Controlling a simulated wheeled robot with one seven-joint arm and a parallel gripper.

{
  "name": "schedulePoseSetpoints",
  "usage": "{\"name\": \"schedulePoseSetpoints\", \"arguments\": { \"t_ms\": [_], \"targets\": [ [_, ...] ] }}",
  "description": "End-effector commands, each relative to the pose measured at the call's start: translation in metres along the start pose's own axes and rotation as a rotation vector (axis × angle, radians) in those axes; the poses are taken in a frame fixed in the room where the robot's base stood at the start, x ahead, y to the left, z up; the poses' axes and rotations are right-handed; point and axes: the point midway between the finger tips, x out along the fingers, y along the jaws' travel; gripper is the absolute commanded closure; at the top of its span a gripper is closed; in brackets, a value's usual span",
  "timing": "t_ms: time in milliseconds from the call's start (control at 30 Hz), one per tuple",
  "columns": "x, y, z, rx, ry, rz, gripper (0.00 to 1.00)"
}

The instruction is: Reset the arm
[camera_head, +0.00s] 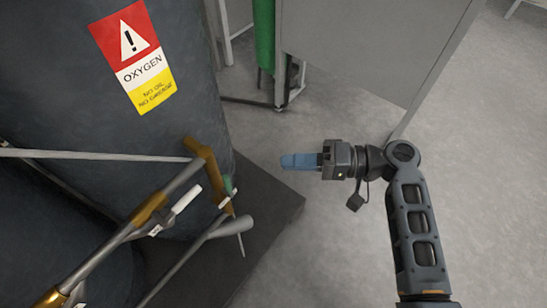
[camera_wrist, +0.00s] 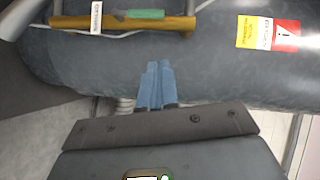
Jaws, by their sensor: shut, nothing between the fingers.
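My arm reaches up from the lower right of the head view and bends left at its elbow. My gripper (camera_head: 285,161) points left, with its blue fingers together and nothing between them. It also shows in the wrist view (camera_wrist: 157,75), its fingers pointing up the picture toward a dark grey tank. In the head view there is clear floor around the fingertips, and they appear apart from the tank and the pipes.
The dark tank (camera_head: 60,60) with a red, white and yellow oxygen label (camera_head: 134,57) stands at left. Brass-coloured and grey pipes (camera_head: 150,208) cross in front of it above a dark base (camera_head: 262,205). A grey panel (camera_head: 370,45) stands behind. Floor at right is free.

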Motion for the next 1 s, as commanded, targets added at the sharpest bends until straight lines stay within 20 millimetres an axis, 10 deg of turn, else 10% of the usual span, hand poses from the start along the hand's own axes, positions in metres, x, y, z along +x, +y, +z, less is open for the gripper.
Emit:
{"name": "schedulePoseSetpoints", "arguments": {
  "t_ms": [633, 1000],
  "targets": [
    [-0.023, 0.010, 0.009, 0.013, 0.023, 0.028, 1.00],
    [-0.025, 0.095, 0.112, 0.084, 0.322, 0.421, 1.00]
  ]
}}
